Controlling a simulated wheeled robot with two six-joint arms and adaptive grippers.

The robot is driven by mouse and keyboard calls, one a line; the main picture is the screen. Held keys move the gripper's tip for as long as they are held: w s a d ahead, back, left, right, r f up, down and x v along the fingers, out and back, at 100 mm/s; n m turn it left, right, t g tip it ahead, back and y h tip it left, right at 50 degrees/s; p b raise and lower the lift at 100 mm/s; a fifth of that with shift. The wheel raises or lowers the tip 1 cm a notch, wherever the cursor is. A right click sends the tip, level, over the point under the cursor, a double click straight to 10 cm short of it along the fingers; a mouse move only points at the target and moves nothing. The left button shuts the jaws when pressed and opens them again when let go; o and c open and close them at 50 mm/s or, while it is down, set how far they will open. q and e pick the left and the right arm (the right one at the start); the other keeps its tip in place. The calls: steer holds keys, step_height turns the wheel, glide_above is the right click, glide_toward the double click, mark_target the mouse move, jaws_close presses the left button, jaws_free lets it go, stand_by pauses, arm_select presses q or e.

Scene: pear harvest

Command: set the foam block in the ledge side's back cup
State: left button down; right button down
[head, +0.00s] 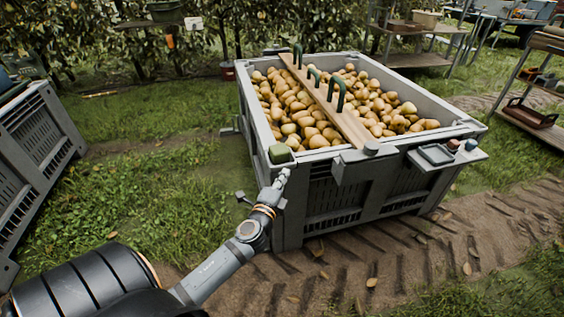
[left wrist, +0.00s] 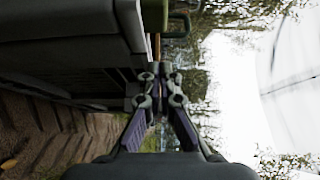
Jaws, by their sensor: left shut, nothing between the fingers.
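My left gripper (head: 283,178) is shut and empty, just outside the near left corner of the pear bin (head: 330,157). In the left wrist view its fingertips (left wrist: 161,78) meet close to the bin's dark wall. A green block-like piece (head: 280,153) sits on that corner of the rim, just above the gripper. On the ledge (head: 474,157) at the bin's right side are a grey tray (head: 436,153), a small reddish piece (head: 453,144) and a small bluish piece (head: 471,144). I cannot tell which piece is the foam block. The cups are not clearly seen. My right gripper is not in view.
A wooden board (head: 335,108) with green handles lies across the bin over many pears (head: 385,105). Another grey crate (head: 42,135) stands at the left. Shelves (head: 535,115) stand at the right. Grass between the crate and bin is clear.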

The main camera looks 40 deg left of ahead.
mark_target(281, 156)
arm_select(q)
steer(key=w+a, duration=0.1)
steer(key=w, duration=0.1)
steer(key=w+a, duration=0.2)
steer(key=shift+w+a, duration=0.15)
steer(key=shift+w, duration=0.25)
steer(key=shift+w+a, duration=0.2)
steer(key=shift+a, duration=0.25)
steer(key=shift+w+a+r+b, duration=0.15)
steer(key=shift+w+a+b, duration=0.15)
steer(key=shift+a+b, duration=0.25)
steer(key=shift+a+r, duration=0.15)
steer(key=shift+a, duration=0.05)
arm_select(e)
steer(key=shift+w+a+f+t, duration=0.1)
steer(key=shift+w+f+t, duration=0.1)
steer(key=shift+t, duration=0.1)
arm_select(q)
steer(key=shift+f, duration=0.2)
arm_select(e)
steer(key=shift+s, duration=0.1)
